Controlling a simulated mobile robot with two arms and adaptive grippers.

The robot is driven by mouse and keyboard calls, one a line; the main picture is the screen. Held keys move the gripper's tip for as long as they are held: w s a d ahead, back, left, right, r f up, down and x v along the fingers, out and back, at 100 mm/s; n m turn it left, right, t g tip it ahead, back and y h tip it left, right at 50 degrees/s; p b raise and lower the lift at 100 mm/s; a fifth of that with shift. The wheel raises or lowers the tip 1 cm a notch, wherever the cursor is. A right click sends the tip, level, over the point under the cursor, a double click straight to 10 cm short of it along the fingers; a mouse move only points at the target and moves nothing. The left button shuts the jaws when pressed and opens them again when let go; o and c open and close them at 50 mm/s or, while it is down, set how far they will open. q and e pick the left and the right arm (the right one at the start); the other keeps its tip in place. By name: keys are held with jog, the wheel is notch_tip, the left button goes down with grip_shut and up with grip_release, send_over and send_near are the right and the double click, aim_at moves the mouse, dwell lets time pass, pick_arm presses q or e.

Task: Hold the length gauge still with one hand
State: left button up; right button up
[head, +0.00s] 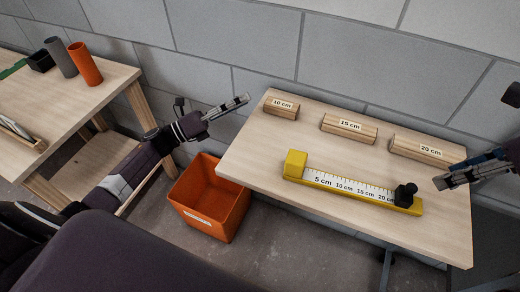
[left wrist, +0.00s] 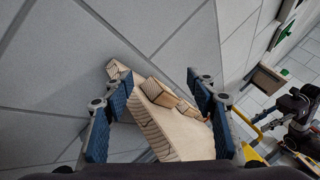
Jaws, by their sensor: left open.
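The length gauge (head: 350,190) lies on the right table, a yellow bar with a white scale marked 5 to 20 cm. It has a yellow end block at its left and a black piece (head: 405,194) near the 20 cm mark. My left gripper (head: 243,102) is open and empty, off the table's back left corner and well apart from the gauge. In the left wrist view its two fingers (left wrist: 160,112) stand wide apart. My right gripper (head: 437,183) is just right of the gauge's black end, apparently apart from it; its finger gap is unclear.
Wooden blocks labelled 10 cm (head: 281,108), 15 cm (head: 348,129) and 20 cm (head: 420,149) lie along the table's (head: 260,150) back. An orange bin (head: 210,200) stands on the floor at its left. A left table (head: 75,100) holds cups. A block wall is behind.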

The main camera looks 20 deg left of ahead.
aim_at(413, 187)
pick_arm(q)
jog(key=s+d+m+g+h, duration=0.1)
jog(key=s+d+m+g, duration=0.1)
jog(key=m, duration=0.1)
jog(key=s+d+r+m+g+h, duration=0.1)
jog(key=s+d+m+g+h, duration=0.1)
jog(key=d+m, duration=0.1)
jog(key=s+d+r+m+g+h, duration=0.1)
jog(key=s+d+m+g, duration=0.1)
jog(key=m, duration=0.1)
jog(key=shift+d+r, duration=0.1)
jog(key=shift+d, duration=0.25)
jog(key=s+d+m+g, duration=0.1)
jog(key=s+m+g, duration=0.1)
jog(key=s+m, duration=0.1)
jog(key=s+d+m+g, duration=0.2)
jog(key=s+m+g, duration=0.1)
jog(key=s+d+m+g, duration=0.2)
jog(key=s+m+g, duration=0.1)
jog(key=m, duration=0.1)
jog(key=shift+s+d+f+h, duration=0.2)
jog(key=shift+f+h, duration=0.1)
jog(key=shift+h, duration=0.1)
jog(key=d, duration=1.1)
jog(key=shift+w+d, duration=0.35)
jog(key=shift+w, duration=0.05)
jog(key=shift+c, duration=0.6)
grip_shut()
pick_arm(e)
jog(key=shift+o, duration=0.8)
